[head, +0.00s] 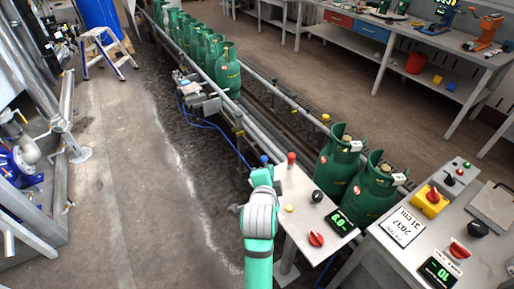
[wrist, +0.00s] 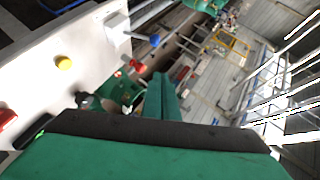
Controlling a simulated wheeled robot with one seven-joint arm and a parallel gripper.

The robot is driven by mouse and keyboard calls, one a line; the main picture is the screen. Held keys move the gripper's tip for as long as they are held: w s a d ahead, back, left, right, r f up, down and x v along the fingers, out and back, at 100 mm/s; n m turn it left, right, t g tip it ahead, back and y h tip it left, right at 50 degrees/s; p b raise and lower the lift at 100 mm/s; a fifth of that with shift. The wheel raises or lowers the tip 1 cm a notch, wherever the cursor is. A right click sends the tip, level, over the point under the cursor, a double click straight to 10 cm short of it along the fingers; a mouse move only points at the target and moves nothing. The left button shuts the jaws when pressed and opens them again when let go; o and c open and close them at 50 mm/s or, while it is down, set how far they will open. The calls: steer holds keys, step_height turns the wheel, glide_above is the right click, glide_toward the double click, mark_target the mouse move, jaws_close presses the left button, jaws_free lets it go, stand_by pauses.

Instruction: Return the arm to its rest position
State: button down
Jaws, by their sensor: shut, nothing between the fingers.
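My arm (head: 260,222), teal with a grey joint, reaches up from the bottom middle of the head view, left of the small control panel (head: 297,210). My gripper's fingertips cannot be made out in that view. In the wrist view my gripper (wrist: 162,90) shows as narrow teal fingers pressed together. It is shut and empty, pointing away past the panel's edge. Nothing is seen touching the fingers.
The panel carries a red knob (head: 316,239), a yellow button (head: 289,208) and a green display (head: 341,222). Green gas cylinders (head: 337,165) stand on the conveyor to the right. A larger console (head: 440,225) is at the right. Open floor (head: 150,190) lies to the left.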

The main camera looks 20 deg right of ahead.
steer(key=shift+f, duration=0.1)
steer(key=s+a+f+n+t+y, duration=0.2)
steer(key=s+a+f+n+y, duration=0.1)
steer(key=s+a+f+n, duration=1.1)
steer(key=s+a+r+n+y, duration=0.1)
steer(key=s+a+n, duration=0.1)
steer(key=s, duration=1.1)
steer(key=s+a+r+n+t+y, duration=0.1)
steer(key=s+a, duration=0.4)
steer(key=s, duration=0.8)
steer(key=n+y, duration=0.1)
steer(key=n, duration=0.1)
steer(key=shift+a+r+n+t, duration=0.25)
steer(key=shift+a+n+t, duration=0.05)
steer(key=shift+w, duration=0.25)
